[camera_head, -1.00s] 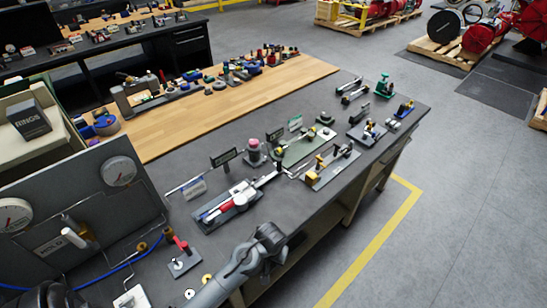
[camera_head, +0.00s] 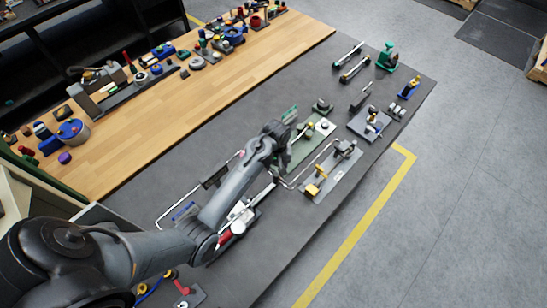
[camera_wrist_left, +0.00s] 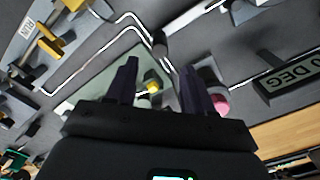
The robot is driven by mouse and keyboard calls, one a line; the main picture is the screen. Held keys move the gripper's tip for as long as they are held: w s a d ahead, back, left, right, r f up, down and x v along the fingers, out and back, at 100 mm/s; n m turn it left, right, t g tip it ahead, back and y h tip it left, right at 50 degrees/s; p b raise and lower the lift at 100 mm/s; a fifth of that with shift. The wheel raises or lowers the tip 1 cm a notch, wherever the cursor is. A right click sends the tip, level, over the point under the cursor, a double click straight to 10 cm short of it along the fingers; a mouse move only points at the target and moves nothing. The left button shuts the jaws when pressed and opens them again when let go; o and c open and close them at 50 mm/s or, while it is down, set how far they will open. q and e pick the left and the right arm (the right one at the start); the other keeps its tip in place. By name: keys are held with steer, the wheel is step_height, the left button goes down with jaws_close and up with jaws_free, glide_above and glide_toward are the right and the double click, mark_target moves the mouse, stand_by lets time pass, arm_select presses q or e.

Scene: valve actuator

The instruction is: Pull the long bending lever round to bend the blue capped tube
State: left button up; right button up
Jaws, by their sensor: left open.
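My left gripper (camera_head: 282,130) reaches over the bench; its open, empty fingers also show in the left wrist view (camera_wrist_left: 158,68). A red and white bender (camera_head: 232,226) on the bench is partly hidden behind my forearm. A dark grip (camera_wrist_left: 160,42), probably the long lever's end, shows just beyond and between the fingertips in the wrist view, apart from them as far as I can tell. I cannot make out the blue cap or the tube clearly. My right gripper is not in view.
A plate with a yellow clamp (camera_head: 313,189) stands to the right, with a bent rod beside it. The wrist view shows a pink-topped post (camera_wrist_left: 221,103) and a DEG sign (camera_wrist_left: 288,78) close by.

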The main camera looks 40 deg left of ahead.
mark_target(276, 178)
arm_select(q)
steer(key=shift+w+a+f, duration=0.1)
steer(key=shift+w+f, duration=0.05)
steer(key=shift+f, duration=0.05)
steer(key=f, duration=1)
steer(key=shift+s+f, duration=0.1)
steer(key=shift+s, duration=0.1)
steer(key=shift+c, duration=0.4)
jaws_close()
